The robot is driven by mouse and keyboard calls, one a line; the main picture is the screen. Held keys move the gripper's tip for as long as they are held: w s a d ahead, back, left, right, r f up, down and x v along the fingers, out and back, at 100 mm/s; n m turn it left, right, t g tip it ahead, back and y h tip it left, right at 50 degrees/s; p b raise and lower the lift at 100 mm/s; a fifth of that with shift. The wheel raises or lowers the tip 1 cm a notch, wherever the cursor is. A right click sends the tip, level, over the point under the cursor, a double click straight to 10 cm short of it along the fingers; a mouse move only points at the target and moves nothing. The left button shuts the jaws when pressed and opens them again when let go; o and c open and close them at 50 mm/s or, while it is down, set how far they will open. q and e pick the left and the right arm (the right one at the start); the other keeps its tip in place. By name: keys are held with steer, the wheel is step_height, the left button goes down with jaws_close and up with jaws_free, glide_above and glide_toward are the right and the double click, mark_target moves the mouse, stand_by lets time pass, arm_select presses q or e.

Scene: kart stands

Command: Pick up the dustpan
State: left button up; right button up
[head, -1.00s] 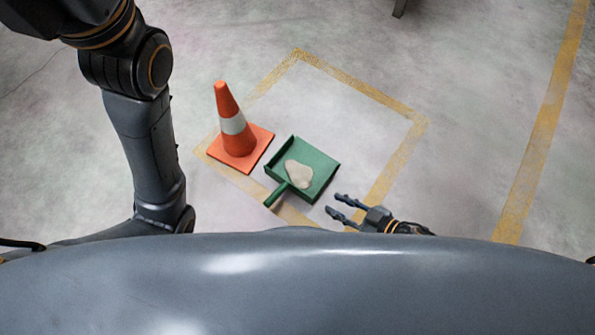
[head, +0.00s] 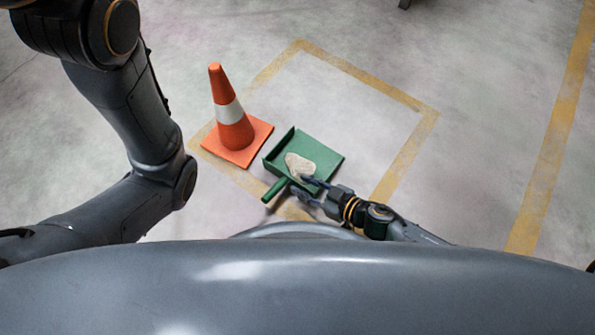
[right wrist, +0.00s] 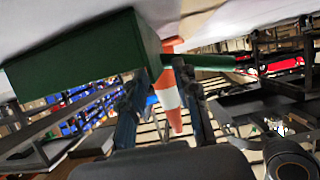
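The green dustpan (head: 318,157) lies on the floor with a pale heap (head: 298,165) in it. Its short green handle (head: 274,189) points toward me. My right gripper (head: 298,184) is open, with its fingertips by the place where the handle meets the pan. One fingertip overlaps the pan's near edge in the picture. In the right wrist view the dustpan (right wrist: 80,60) fills the upper left and its handle (right wrist: 208,61) runs right, just beyond the open fingers. I cannot tell whether they touch. My left arm shows at the left, but its gripper is out of view.
An orange and white traffic cone (head: 231,125) stands close to the left of the dustpan. A yellow floor marking (head: 405,165) outlines a square around this area. The floor to the right and beyond the dustpan is clear.

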steer(key=shift+x, duration=0.85)
steer(key=shift+r, duration=0.1)
jaws_close()
steer(key=shift+r, duration=0.1)
